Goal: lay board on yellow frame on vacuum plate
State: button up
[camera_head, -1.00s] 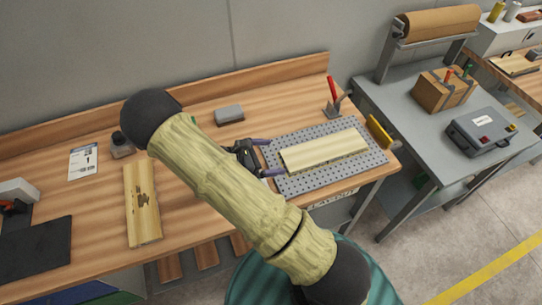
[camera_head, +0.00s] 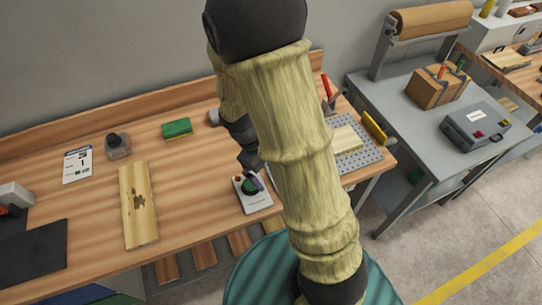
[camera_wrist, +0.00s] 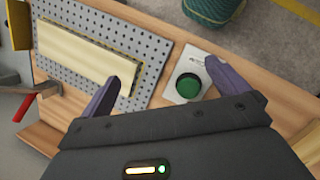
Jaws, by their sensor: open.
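A pale plain board (camera_wrist: 85,52) lies flat on the grey perforated vacuum plate (camera_wrist: 155,45) in the wrist view. In the head view, my arm hides part of the board (camera_head: 347,139) and plate (camera_head: 372,155). My gripper (camera_wrist: 164,72) is open and empty, with purple fingers apart. My gripper also shows in the head view (camera_head: 254,170).
A second board with dark marks (camera_head: 138,205) lies left on the bench. A red-handled tool (camera_wrist: 38,100) and a yellow upright piece (camera_wrist: 18,25) stand near the plate.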

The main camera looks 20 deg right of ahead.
jog(key=s+r+m+t+y, duration=0.3)
jog(key=r+m+t, duration=0.1)
jog(key=r+m, duration=0.3)
jog(key=shift+s+a+r+y, duration=0.15)
jog(key=shift+a+r+y, duration=0.15)
jog(key=shift+a+r, duration=0.25)
jog(key=shift+d, duration=0.1)
